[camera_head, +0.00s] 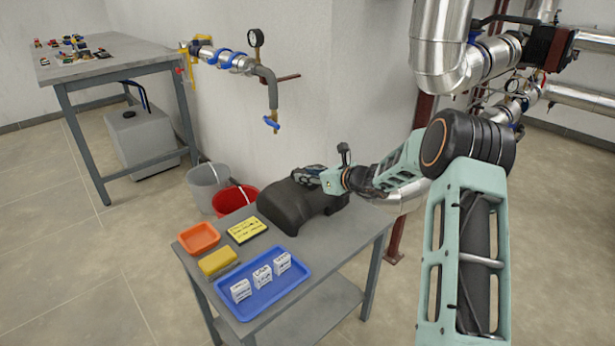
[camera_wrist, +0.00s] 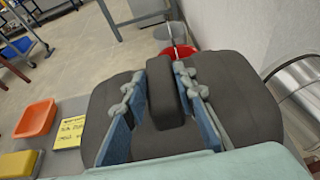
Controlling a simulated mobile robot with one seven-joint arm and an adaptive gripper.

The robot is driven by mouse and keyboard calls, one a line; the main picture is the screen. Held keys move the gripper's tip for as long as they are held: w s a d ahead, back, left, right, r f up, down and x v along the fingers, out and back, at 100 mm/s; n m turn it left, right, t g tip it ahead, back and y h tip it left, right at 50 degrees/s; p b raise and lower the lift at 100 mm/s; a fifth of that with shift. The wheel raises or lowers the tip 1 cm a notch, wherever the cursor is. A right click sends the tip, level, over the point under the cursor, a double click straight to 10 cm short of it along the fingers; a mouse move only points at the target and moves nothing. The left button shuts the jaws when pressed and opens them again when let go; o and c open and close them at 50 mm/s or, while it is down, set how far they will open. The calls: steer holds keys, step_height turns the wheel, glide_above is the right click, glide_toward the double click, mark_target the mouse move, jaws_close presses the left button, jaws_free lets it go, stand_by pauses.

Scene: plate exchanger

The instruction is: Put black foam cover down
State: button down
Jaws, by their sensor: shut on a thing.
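The black foam cover (camera_head: 285,205) is at the back right of the small grey table (camera_head: 330,252). In the head view its underside looks close to or on the tabletop; I cannot tell whether it bears fully on it. My gripper (camera_head: 308,176) is at the top of the cover. In the wrist view the two fingers of my gripper (camera_wrist: 160,105) lie on either side of a raised ridge of the black foam cover (camera_wrist: 232,100) and are shut on it. The cover's far side and underside are hidden.
A blue tray (camera_head: 250,313) with white boxes, a yellow sponge (camera_head: 217,262), an orange tray (camera_head: 198,238) and a yellow note (camera_head: 247,230) occupy the table's left and front. Red (camera_head: 235,200) and grey (camera_head: 207,186) buckets stand behind. A pipe with a blue valve (camera_head: 271,123) hangs above.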

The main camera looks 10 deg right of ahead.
steer(key=c, duration=1.6)
jaws_free()
steer(key=shift+s+d+r, duration=0.1)
steer(key=p+v, duration=0.2)
steer(key=v, duration=0.9)
steer(key=shift+s+d, duration=0.25)
steer(key=shift+s, duration=0.05)
steer(key=shift+p, duration=0.3)
